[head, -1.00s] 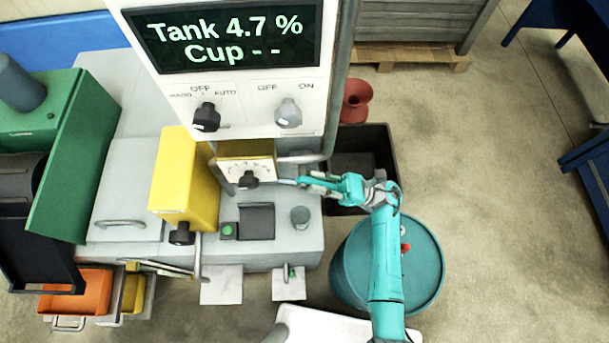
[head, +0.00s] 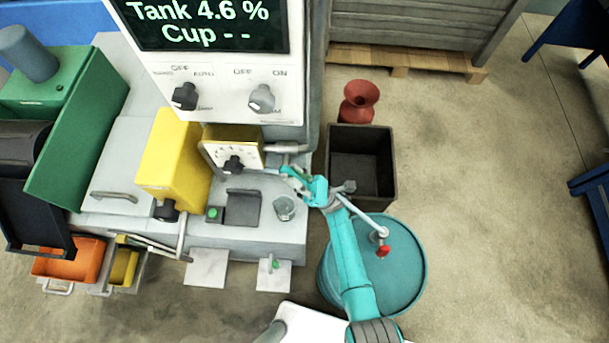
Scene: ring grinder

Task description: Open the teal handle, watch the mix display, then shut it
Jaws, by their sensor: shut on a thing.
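The display (head: 205,22) on the white panel reads "Tank 4.6 %" and "Cup - -"; its top edge is cut off. Below it, a pale dial plate (head: 222,153) with a black knob (head: 233,165) sits on a yellow housing. A thin grey rod runs from near the knob to my gripper (head: 288,172). My gripper is shut at this rod's right end, by the machine's right side. The teal handle is hard to separate from my teal gripper there, and the fingers hide most of it.
A glass cup (head: 284,208) stands on the grey machine top, below my gripper. A black bin (head: 385,187), a red funnel-shaped vessel (head: 358,102) and a teal drum (head: 405,275) with a red-knobbed pipe stand to the right.

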